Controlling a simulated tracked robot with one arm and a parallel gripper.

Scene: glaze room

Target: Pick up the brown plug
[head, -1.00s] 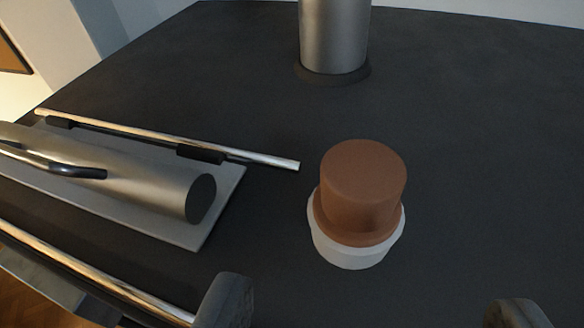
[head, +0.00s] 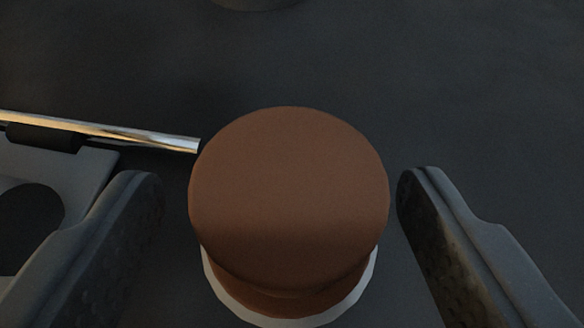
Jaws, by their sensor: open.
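The brown plug (head: 289,195) is a round, flat-topped piece seen from above in the middle of the head view. Its lower part sits in a white ring or cup (head: 362,283), of which only the rim shows around the front and sides. My gripper (head: 282,190) is open, with one dark finger on each side of the plug. A gap shows between the plug and each finger, a little wider on the left. How deep the fingertips reach beside the plug is hard to tell.
A metal rod (head: 110,130) on a dark holder ends close to the plug's left side, beyond my left finger. A grey plate (head: 80,168) with a dark-ended cylinder (head: 28,222) lies at the left.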

